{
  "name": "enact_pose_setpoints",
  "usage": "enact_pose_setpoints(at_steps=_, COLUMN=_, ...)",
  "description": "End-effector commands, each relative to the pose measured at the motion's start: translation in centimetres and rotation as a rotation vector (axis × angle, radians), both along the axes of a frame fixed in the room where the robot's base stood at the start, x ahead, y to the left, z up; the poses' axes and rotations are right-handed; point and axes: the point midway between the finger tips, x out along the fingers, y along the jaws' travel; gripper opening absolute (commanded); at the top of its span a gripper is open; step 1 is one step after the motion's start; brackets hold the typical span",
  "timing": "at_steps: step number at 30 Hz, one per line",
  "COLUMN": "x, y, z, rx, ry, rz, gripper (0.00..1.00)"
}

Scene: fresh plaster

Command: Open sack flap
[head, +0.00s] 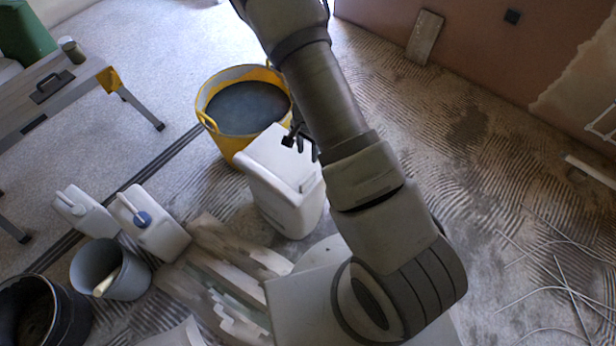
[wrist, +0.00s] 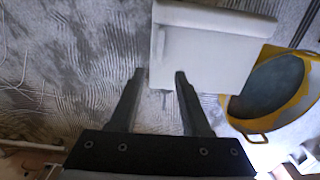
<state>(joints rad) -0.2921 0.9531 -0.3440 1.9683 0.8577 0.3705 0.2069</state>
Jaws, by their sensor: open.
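The white, box-shaped sack (head: 284,190) stands upright on the floor near the middle of the head view, partly behind my arm. In the wrist view the sack (wrist: 205,62) fills the top middle, with a pale band across its far end; I cannot tell for sure which part is the flap. My gripper (head: 301,142) is over the sack's far end in the head view. In the wrist view my gripper (wrist: 160,76) is open, its two dark fingers apart at the sack's lower left corner.
A yellow tub (head: 222,128) of dark liquid stands close to the sack. White jugs (head: 158,232), a grey bucket (head: 122,280) and a black bucket (head: 62,318) stand at left. A workbench (head: 62,92) is at upper left. Loose wires (head: 568,280) lie on the right floor.

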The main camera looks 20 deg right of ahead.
Motion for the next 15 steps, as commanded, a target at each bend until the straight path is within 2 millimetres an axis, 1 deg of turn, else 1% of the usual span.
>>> enact_pose_setpoints(at_steps=1, x=-0.1, y=-0.1, z=-1.3, rx=0.000, ry=0.003, rz=-0.003, gripper=0.47)
enact_pose_setpoints(at_steps=15, x=-0.1, y=-0.1, z=-11.5, rx=0.001, ry=0.002, rz=-0.002, gripper=0.47)
